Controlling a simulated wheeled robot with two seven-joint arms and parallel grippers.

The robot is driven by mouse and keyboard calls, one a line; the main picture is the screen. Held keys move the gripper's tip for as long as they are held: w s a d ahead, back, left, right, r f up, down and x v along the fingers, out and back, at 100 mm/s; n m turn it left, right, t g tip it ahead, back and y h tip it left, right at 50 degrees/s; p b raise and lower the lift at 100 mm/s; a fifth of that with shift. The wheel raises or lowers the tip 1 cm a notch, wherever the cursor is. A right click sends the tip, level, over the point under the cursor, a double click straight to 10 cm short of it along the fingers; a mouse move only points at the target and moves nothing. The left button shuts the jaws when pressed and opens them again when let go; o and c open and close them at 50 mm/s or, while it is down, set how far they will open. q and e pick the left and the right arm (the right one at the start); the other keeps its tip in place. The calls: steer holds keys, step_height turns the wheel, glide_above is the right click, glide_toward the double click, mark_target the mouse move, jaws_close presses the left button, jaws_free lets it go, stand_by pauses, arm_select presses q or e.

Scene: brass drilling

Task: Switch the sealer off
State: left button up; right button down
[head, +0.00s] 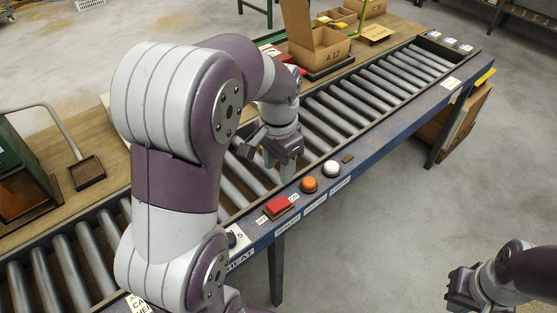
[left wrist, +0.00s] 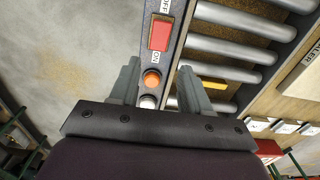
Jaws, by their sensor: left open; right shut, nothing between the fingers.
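A red rocker switch (head: 277,206) sits on the blue front rail of the roller conveyor. In the left wrist view the red switch (left wrist: 160,34) lies between an OFF label (left wrist: 165,7) and an ON label (left wrist: 156,57). I cannot tell which end is pressed. My left gripper (head: 273,160) is open and empty, above the rollers just behind the rail. In the left wrist view its fingers (left wrist: 160,72) straddle the rail, with the red switch beyond the tips. My right gripper (head: 458,292) is shut and empty at the lower right, over the floor, away from the conveyor.
An orange button (head: 309,184) and a white button (head: 331,168) stand right of the switch. An open carton (head: 322,52) stands behind the rollers. Floor in front is clear.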

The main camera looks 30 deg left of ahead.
arm_select(q)
steer(key=shift+r, duration=0.3)
steer(key=b, duration=0.5)
glide_above(284, 201)
step_height(284, 201, down, 7)
steer(key=shift+s+r, duration=0.1)
steer(key=shift+r, duration=0.1)
step_height(284, 201, down, 7)
steer(key=shift+r, duration=0.2)
